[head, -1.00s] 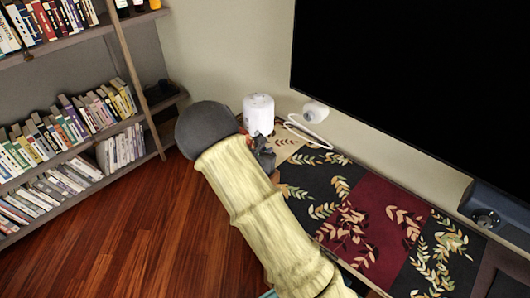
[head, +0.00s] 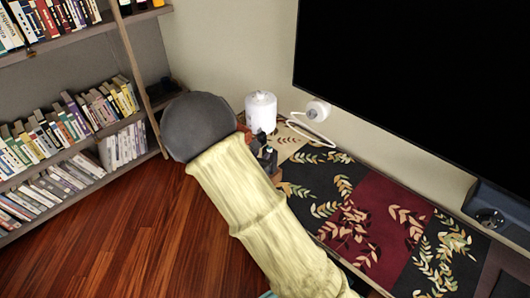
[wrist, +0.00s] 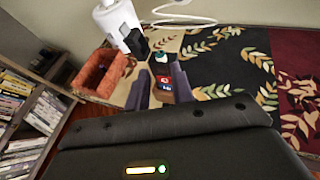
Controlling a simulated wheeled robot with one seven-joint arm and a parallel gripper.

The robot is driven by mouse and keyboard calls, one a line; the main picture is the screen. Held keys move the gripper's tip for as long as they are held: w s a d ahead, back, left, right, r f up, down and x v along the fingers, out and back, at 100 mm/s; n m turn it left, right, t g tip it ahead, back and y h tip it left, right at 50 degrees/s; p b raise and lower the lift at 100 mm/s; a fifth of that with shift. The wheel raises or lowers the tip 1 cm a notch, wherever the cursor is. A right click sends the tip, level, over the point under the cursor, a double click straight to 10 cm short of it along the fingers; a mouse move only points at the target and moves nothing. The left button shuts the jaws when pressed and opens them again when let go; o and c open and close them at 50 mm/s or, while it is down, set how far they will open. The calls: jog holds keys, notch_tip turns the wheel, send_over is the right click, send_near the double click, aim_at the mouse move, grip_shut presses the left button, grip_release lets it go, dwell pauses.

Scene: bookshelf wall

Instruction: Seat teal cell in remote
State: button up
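In the wrist view, my gripper (wrist: 160,69) has its two dark fingers apart over the patterned runner. A small teal-and-white piece (wrist: 162,57), which looks like the teal cell, shows between and just beyond the fingertips. I cannot tell whether the fingers touch it. Below it, between the fingers, is a small dark item with red and blue patches (wrist: 164,82), possibly the remote; its outline is mostly hidden. In the head view, my gripper (head: 266,154) is low over the runner's near-left end, partly behind my arm, and the cell and remote cannot be made out.
An orange-brown open box (wrist: 82,75) stands left of my fingers. A black block (wrist: 137,42) and a white cylinder (head: 261,113) are behind it. A white cabled device (head: 317,110) is by the wall. The patterned runner (head: 375,225) is clear to the right. A bookshelf (head: 75,155) stands left.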

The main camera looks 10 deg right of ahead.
jog(key=v, duration=0.4)
jog(key=shift+s+a+r, duration=0.15)
jog(key=shift+s+a, duration=0.05)
jog(key=shift+s, duration=0.15)
jog(key=s+d+m+g, duration=0.8)
jog(key=s+d+m, duration=0.3)
jog(key=s+m, duration=0.15)
jog(key=s+a+r+m+y, duration=0.3)
jog(key=s+m+y, duration=0.4)
jog(key=m, duration=1)
jog(key=shift+a+r+g, duration=0.2)
jog(key=shift+r+g, duration=0.2)
jog(key=shift+s+r, duration=0.1)
jog(key=shift+s, duration=0.05)
